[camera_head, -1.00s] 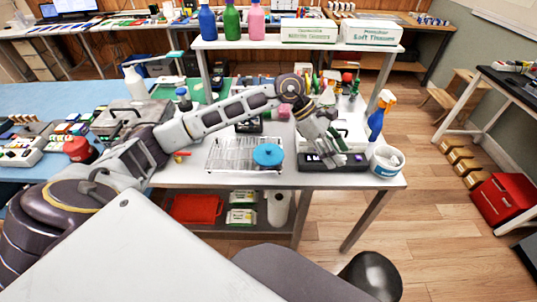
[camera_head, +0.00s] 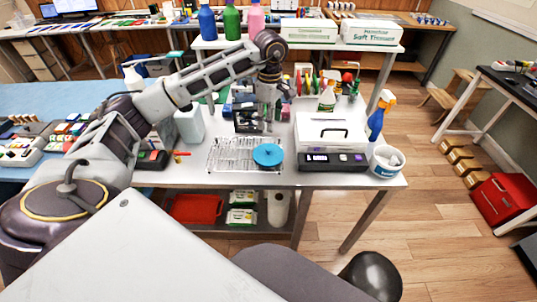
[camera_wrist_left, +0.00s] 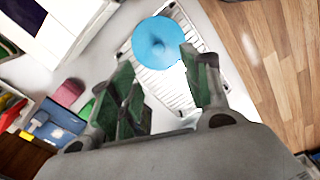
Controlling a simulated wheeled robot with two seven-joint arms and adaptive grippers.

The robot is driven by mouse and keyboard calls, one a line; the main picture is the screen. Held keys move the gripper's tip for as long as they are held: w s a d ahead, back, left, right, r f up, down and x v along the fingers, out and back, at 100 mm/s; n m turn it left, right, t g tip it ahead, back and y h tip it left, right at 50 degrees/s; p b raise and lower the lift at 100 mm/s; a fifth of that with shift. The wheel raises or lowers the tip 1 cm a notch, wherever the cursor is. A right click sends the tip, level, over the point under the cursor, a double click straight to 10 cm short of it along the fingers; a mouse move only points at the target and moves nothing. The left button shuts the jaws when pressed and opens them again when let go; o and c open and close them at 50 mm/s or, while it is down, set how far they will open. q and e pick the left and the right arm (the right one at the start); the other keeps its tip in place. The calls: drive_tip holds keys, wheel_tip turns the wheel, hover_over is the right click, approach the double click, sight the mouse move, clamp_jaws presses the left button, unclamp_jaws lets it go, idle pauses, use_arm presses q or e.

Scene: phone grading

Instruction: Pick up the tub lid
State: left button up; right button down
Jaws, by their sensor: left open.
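The tub lid (camera_head: 267,153) is a round blue disc with a small raised centre. It lies on a wire rack (camera_head: 222,160) near the front of the white table. My left gripper (camera_head: 263,127) points down above and just behind the lid, open and empty. In the left wrist view the lid (camera_wrist_left: 160,42) shows beyond the open green-padded fingers of the left gripper (camera_wrist_left: 162,75), apart from them. The white tub (camera_head: 387,162) with a blue band stands open at the front right corner, with white contents. My right gripper is not in view.
A blue-and-orange spray bottle (camera_head: 380,115) stands near the tub. Small boxes and bottles crowd the table behind the gripper. A raised shelf (camera_head: 300,44) spans the back.

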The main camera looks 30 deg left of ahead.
use_arm(q)
drive_tip(key=shift+f, duration=0.5)
hover_over(269, 149)
drive_tip(key=f, duration=0.6)
drive_tip(key=shift+s+d+f, duration=0.1)
drive_tip(key=shift+s+d, duration=0.1)
drive_tip(key=shift+d, duration=0.05)
drive_tip(key=shift+f, duration=0.7)
drive_tip(key=shift+a+f, duration=0.1)
drive_tip(key=shift+f, duration=0.35)
drive_tip(key=f, duration=0.2)
drive_tip(key=shift+w+a+f, duration=0.2)
drive_tip(key=shift+a+f, duration=0.05)
drive_tip(key=shift+f, duration=0.15)
drive_tip(key=shift+f+p, duration=0.3)
drive_tip(key=shift+f, duration=0.45)
drive_tip(key=c, duration=0.9)
drive_tip(key=shift+c, duration=0.8)
drive_tip(key=shift+r, duration=0.15)
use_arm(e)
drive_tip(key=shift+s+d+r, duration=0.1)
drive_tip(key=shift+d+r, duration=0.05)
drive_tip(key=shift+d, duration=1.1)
